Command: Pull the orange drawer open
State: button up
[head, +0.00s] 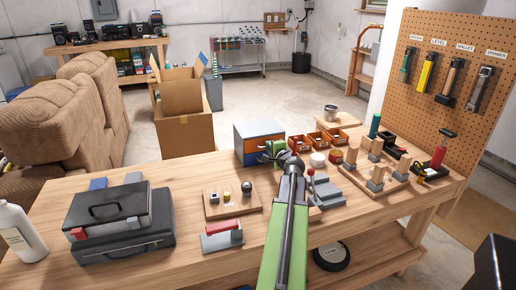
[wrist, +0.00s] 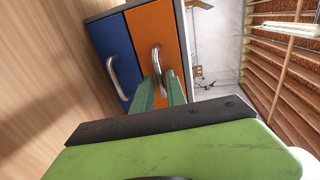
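A small grey cabinet (head: 255,129) stands on the workbench, with an orange drawer (head: 256,148) above a blue drawer. In the wrist view the orange drawer (wrist: 148,27) looks closed and has a curved silver handle (wrist: 156,55). The blue drawer (wrist: 101,38) beside it has a similar handle. My gripper (wrist: 161,82) is at the orange drawer's handle, its two green fingers on either side of the bar. A gap shows between the fingers, and no firm grip on the handle is visible. In the head view my gripper (head: 277,150) partly hides the cabinet front.
Orange bins (head: 322,139) stand right of the cabinet on the workbench (head: 180,188). A board with knobs (head: 232,199), a red-handled block (head: 222,236) and a black case (head: 110,222) lie nearer. Wooden pegs on a board (head: 375,178) are to the right.

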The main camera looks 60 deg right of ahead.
jog(key=shift+w+d, duration=0.2)
jog(key=shift+w, duration=0.1)
jog(key=shift+w, duration=0.1)
grip_shut()
jog(key=shift+a, duration=0.1)
jog(key=shift+w+a, duration=0.15)
dwell(0.9)
